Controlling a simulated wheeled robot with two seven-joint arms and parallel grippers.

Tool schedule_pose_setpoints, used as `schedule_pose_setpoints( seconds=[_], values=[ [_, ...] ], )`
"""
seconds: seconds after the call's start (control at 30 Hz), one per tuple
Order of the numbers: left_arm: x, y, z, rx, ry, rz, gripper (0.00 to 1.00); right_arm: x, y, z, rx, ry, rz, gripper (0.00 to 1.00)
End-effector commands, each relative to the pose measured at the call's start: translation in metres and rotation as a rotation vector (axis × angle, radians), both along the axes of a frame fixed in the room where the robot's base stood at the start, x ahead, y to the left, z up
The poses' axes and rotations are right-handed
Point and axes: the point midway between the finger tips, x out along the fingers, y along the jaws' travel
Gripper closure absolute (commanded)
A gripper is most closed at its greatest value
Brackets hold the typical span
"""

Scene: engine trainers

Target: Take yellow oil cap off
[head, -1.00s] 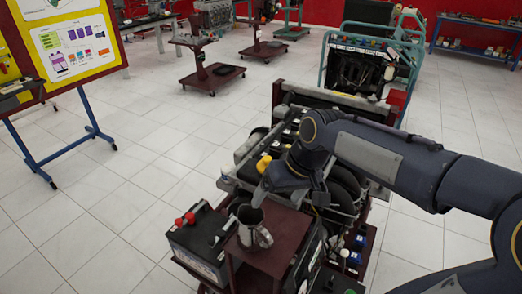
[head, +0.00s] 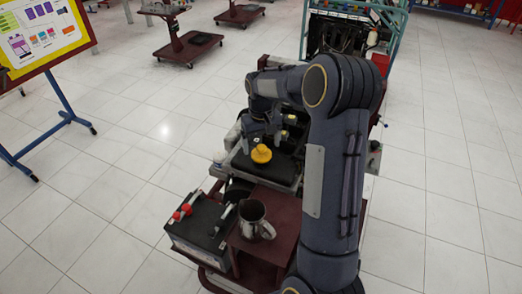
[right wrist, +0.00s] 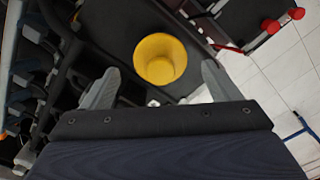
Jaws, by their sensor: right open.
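The yellow oil cap (head: 261,154) sits on the dark top of the engine (head: 274,168) in the head view. In the right wrist view the cap (right wrist: 160,58) shows as a round yellow disc with a raised rim. My right gripper (head: 262,138) is just behind the cap in the head view. In the right wrist view its two fingers (right wrist: 160,68) are spread wide, one on each side of the cap in the picture, with visible space between them and it. I cannot tell the exact height gap. My left gripper is not in view.
A metal jug (head: 254,222) stands on the dark red stand (head: 285,212) in front of the engine. A black battery with red terminals (head: 196,228) is beside it at left. A board on blue legs (head: 45,40) stands at far left. Tiled floor is clear around the stand.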

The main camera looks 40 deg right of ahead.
Motion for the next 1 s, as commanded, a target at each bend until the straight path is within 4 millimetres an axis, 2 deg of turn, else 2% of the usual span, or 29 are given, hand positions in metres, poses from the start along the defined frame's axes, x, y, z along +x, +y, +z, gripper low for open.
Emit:
schedule_pose_setpoints(
  seconds=[0.13,0.4,0.77,1.0],
  values=[
    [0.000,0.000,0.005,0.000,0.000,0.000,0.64,0.000,0.000,-0.016,0.000,0.001,0.000,0.17],
    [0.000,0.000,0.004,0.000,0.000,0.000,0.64,0.001,0.000,-0.019,-0.001,-0.002,0.000,0.17],
    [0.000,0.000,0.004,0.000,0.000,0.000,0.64,0.001,0.000,-0.019,-0.001,-0.002,0.000,0.64],
    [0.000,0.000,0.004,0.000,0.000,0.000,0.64,0.001,0.000,-0.018,-0.001,-0.003,0.001,0.64]
  ],
)
